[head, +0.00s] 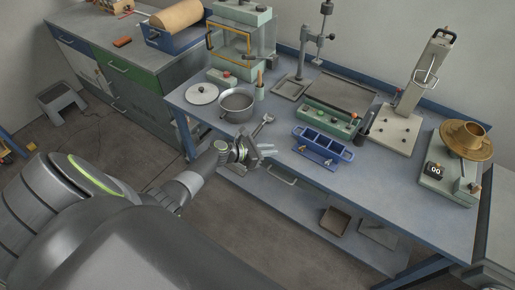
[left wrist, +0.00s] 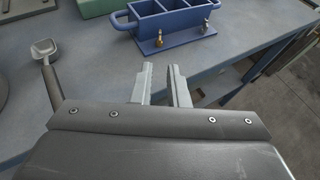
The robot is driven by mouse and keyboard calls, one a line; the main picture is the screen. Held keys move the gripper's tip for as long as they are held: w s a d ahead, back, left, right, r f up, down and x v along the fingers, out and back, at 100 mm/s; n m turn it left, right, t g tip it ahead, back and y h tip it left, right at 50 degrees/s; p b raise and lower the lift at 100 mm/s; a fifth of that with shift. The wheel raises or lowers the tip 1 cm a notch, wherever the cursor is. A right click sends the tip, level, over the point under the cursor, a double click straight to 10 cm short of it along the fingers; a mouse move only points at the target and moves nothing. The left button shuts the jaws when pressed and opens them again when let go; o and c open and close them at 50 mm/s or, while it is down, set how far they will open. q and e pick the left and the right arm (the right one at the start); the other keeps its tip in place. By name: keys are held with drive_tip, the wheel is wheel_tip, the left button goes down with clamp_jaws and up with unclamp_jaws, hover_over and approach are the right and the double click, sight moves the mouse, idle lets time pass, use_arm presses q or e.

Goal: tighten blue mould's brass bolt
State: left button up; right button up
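The blue mould (head: 325,144) stands on the bench, an open-topped block with several compartments and a looped end handle. It also shows at the top of the left wrist view (left wrist: 172,22). My right gripper is not in view.
A metal scoop (head: 263,124) lies just behind my left gripper, near a steel pot (head: 236,104). A scale with a brass pan (head: 465,148) stands at the right. The bench front right of the mould is clear.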

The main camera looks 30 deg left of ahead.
use_arm(q)
drive_tip(key=shift+v, duration=2.3)
drive_tip(key=shift+f, duration=0.1)
drive_tip(key=s+a+f+m+g+y+b, duration=0.1)
drive_tip(key=s+f+m+g+y+b, duration=0.15)
drive_tip(key=s+f+m, duration=0.65)
drive_tip(key=s+a+f+m+g+y+b, duration=0.1)
drive_tip(key=s+f+m+g+y+b, duration=0.15)
drive_tip(key=s+f, duration=1.3)
drive_tip(key=s+d+f+m+g+y+b, duration=0.1)
drive_tip(key=s+d+f+m+g, duration=0.1)
drive_tip(key=s+f+m, duration=0.6)
drive_tip(key=s+d+f+m+g+y+b, duration=0.2)
drive_tip(key=s+f+m, duration=0.6)
drive_tip(key=s, duration=0.7)
drive_tip(key=shift+f+m+g, duration=0.25)
drive_tip(key=shift+m+g, duration=0.25)
drive_tip(key=shift+m, duration=0.15)
